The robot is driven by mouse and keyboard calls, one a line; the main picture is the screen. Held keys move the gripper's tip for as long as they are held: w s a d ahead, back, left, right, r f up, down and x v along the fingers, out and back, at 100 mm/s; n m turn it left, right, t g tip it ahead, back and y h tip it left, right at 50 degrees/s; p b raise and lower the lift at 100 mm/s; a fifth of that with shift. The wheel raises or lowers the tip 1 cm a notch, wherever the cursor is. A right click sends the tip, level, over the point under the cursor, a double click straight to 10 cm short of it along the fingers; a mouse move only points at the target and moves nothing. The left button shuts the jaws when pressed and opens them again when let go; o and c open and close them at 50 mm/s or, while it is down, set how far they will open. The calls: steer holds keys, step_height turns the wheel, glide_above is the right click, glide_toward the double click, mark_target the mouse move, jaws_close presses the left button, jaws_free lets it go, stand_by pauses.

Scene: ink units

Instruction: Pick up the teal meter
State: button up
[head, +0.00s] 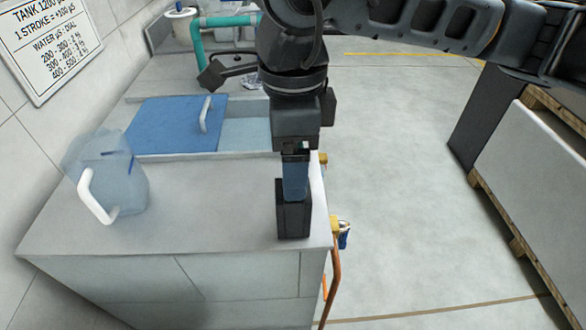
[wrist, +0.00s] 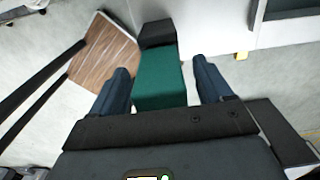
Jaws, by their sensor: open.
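The teal meter (wrist: 160,82) shows in the wrist view as a teal block with a black end. It lies between the two blue fingers of my gripper (wrist: 161,66), with a gap on each side. In the head view my gripper (head: 295,192) points down at the front right corner of the grey counter (head: 210,215). The fingers are open and hold nothing. A black upright block (head: 293,212) is at the fingertips there; I cannot tell whether it is part of the meter or a holder. No teal face of the meter shows in the head view.
A clear blue jug (head: 122,180) with a white handle stands at the counter's left. Behind it are a blue lid (head: 170,124) with a handle and a basin (head: 247,134). A copper pipe (head: 334,275) runs down the counter's right edge.

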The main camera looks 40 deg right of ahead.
steer(key=shift+c, duration=0.2)
steer(key=c, duration=1.1)
steer(key=shift+o, duration=0.2)
steer(key=shift+r, duration=0.2)
